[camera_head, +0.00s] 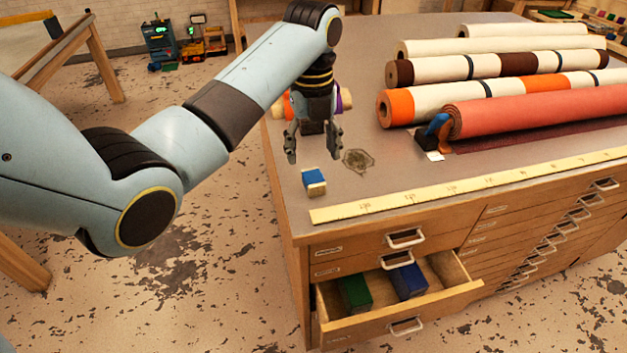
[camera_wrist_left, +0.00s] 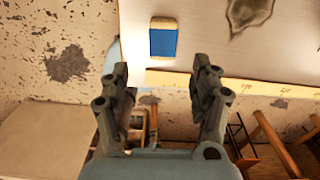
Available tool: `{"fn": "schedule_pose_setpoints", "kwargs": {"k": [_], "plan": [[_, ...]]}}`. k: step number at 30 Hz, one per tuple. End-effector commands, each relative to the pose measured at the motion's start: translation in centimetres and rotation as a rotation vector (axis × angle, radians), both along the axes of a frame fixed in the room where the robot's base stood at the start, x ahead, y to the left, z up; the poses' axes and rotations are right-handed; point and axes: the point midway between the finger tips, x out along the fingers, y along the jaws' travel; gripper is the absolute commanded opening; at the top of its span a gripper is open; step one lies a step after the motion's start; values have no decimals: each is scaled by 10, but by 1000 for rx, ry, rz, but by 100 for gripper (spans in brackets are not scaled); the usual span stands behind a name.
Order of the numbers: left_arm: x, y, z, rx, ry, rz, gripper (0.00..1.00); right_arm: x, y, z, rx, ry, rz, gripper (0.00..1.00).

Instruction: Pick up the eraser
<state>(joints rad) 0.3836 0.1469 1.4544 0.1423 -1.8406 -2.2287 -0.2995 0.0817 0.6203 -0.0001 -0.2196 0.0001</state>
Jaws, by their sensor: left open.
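The eraser (camera_head: 314,182) is a small block with a blue top and a cream part, lying on the grey cabinet top near its front left corner. In the left wrist view the eraser (camera_wrist_left: 163,38) lies beyond the fingertips, between their lines. My left gripper (camera_head: 314,142) is open and empty. It points down above the cabinet top, behind the eraser in the head view and apart from it. Its two fingers also show in the left wrist view (camera_wrist_left: 165,80). My right gripper is in neither view.
A yellow ruler (camera_head: 470,183) runs along the cabinet's front edge. Several rolls, among them a red one (camera_head: 530,103), lie at the back right. A blue and black tool (camera_head: 433,136) sits by them. An open drawer (camera_head: 400,306) holds a green and a blue block.

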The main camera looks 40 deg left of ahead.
Motion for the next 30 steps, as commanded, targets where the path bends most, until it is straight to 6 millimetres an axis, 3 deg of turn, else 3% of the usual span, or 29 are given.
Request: {"fn": "schedule_pose_setpoints", "kwargs": {"k": [3, 10, 18, 26, 30], "plan": [[-1, 0, -19, 0, 2, 1, 63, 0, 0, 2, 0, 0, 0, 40], [1, 0, -39, 1, 1, 3, 63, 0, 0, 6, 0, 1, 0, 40], [4, -1, -78, 0, 0, 4, 63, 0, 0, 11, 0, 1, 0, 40], [4, -1, -82, 1, -2, 3, 63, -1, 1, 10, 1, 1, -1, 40], [4, -1, -82, 1, -2, 3, 48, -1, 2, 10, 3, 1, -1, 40]]}}
